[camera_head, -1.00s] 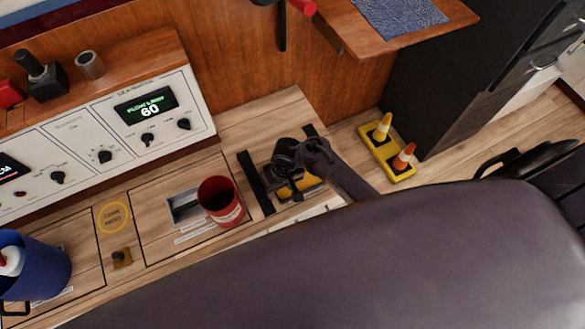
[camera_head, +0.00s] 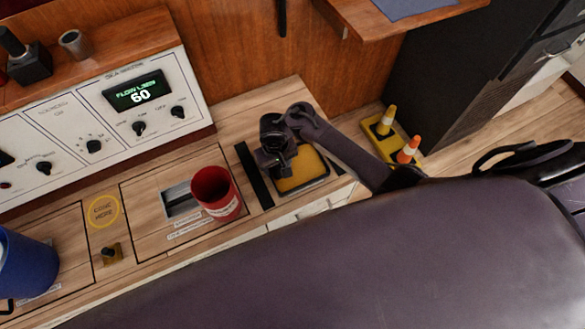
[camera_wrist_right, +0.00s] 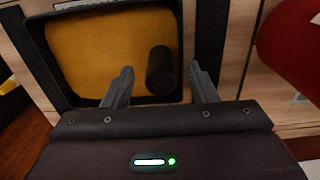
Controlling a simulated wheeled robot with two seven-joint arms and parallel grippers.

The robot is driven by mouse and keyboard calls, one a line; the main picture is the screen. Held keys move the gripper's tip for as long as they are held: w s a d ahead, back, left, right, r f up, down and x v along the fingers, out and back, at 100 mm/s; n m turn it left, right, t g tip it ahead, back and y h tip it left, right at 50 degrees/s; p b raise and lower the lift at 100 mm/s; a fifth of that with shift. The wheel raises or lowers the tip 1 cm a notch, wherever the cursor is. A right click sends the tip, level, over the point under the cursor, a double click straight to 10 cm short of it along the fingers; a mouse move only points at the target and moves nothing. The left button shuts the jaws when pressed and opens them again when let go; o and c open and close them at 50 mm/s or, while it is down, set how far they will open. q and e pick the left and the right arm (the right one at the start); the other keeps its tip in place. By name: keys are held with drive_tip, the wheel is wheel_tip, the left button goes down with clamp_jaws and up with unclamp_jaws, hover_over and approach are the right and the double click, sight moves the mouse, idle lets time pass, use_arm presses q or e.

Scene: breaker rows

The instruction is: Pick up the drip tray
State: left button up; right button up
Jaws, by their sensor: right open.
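The drip tray, a shallow tray with a black rim and yellow-brown floor (camera_head: 305,172), lies on the wooden counter; it fills the upper left of the right wrist view (camera_wrist_right: 100,45). A black upright cylinder (camera_wrist_right: 160,70), apparently its handle, stands near the tray's edge. My right gripper (camera_head: 280,165) is above the tray's left part. In the right wrist view its open fingers (camera_wrist_right: 161,68) are on either side of the cylinder, with visible gaps. In the head view the gripper hides the cylinder. My left gripper is not in view.
A black strip (camera_head: 254,175) lies left of the tray, then a red cup (camera_head: 216,193) beside a recessed slot (camera_head: 180,200). A blue container (camera_head: 25,262) is at far left. Yellow-based cones (camera_head: 395,140) stand right, beyond the counter. A control panel (camera_head: 100,125) rises behind.

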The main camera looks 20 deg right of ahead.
drive_tip(key=shift+f, duration=0.1)
clamp_jaws()
idle(0.3)
